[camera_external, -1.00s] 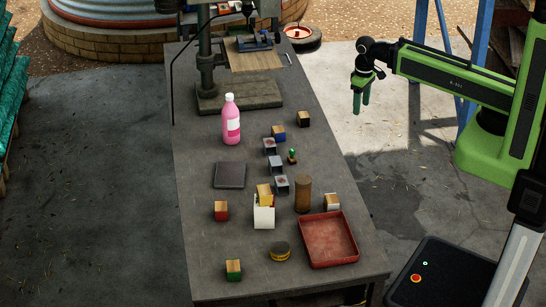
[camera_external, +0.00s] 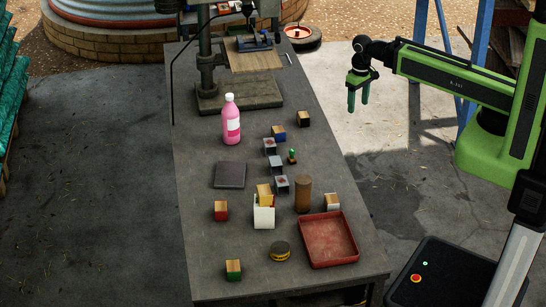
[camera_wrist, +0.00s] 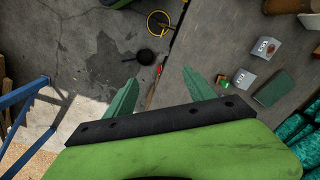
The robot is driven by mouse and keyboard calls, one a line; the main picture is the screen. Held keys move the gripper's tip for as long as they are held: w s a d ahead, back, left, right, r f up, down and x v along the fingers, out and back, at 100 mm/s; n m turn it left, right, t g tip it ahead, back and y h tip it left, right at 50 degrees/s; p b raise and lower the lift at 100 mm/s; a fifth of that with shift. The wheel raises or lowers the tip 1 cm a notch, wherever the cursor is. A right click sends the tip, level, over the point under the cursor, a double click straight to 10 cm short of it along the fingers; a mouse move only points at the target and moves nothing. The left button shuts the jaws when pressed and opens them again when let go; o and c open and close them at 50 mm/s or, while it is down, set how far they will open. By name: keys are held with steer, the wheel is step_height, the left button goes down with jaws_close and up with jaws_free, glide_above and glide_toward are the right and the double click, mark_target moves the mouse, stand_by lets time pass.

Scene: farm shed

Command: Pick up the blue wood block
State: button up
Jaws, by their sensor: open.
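The blue wood block (camera_external: 279,133), with a bare wood face, stands on the workbench (camera_external: 205,265) in the external view. It is right of the pink bottle and just behind a row of small grey metal pieces. I cannot make it out for sure in the wrist view. My gripper (camera_external: 358,98) is open and empty, up in the air off the right side of the bench, to the right of the block and apart from it. Its two green fingers are spread wide in the wrist view (camera_wrist: 160,92).
Grey metal pieces (camera_external: 270,146) and a small green-topped item (camera_external: 292,156) stand close to the block. A black wood block (camera_external: 303,119) is behind it to the right. A pink bottle (camera_external: 231,125), brown cylinder (camera_external: 303,194) and red tray (camera_external: 328,240) also occupy the bench.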

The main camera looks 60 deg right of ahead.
steer(key=w+a+f+m+b, duration=0.2)
steer(key=w+m, duration=0.3)
steer(key=w, duration=1.7)
steer(key=b, duration=1.4)
glide_above(278, 128)
steer(key=shift+m, duration=0.3)
steer(key=f, duration=1.4)
steer(key=shift+s+d, duration=0.15)
steer(key=shift+s, duration=0.05)
steer(key=f+b, duration=0.5)
steer(key=shift+w+f+b, duration=0.25)
steer(key=shift+f+b, duration=0.05)
steer(key=shift+f, duration=0.05)
steer(key=shift+r, duration=0.2)
jaws_close()
